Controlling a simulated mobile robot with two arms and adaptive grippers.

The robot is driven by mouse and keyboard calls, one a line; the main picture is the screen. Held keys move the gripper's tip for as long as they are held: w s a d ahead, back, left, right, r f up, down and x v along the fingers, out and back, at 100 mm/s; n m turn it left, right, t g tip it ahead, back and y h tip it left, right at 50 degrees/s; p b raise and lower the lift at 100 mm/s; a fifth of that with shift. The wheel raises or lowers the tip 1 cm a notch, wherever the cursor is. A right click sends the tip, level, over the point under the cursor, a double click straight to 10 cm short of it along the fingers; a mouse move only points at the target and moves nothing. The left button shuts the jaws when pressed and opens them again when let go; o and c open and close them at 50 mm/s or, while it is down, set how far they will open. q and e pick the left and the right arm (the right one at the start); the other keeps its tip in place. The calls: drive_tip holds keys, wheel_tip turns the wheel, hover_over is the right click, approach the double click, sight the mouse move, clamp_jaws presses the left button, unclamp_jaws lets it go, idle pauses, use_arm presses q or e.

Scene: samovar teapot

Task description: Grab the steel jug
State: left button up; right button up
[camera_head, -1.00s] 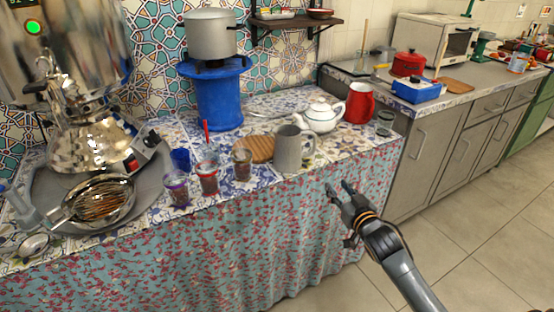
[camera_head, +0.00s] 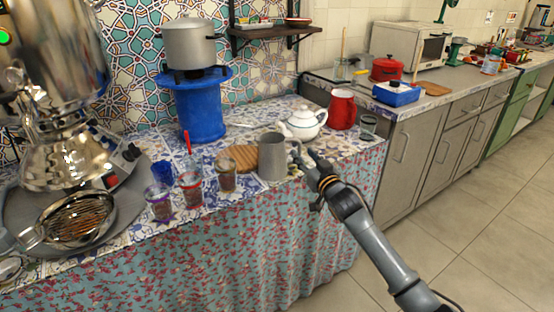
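The steel jug (camera_head: 272,158), a grey metal pitcher, stands upright near the front edge of the tiled counter (camera_head: 225,192). Its handle side faces right, towards my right gripper. My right gripper (camera_head: 304,156) is open, with its fingers spread just right of the jug at the handle. I cannot tell whether a finger touches the handle. The fingers partly cover that side of the jug. My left gripper is not in view.
A white teapot (camera_head: 303,123) stands close behind the gripper, with a red jug (camera_head: 342,109) and a clear glass (camera_head: 368,126) to its right.

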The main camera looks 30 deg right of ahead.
sight(300, 152)
drive_tip(key=w, duration=0.3)
drive_tip(key=shift+w+f, duration=0.15)
drive_tip(key=shift+w, duration=0.15)
clamp_jaws()
idle(0.4)
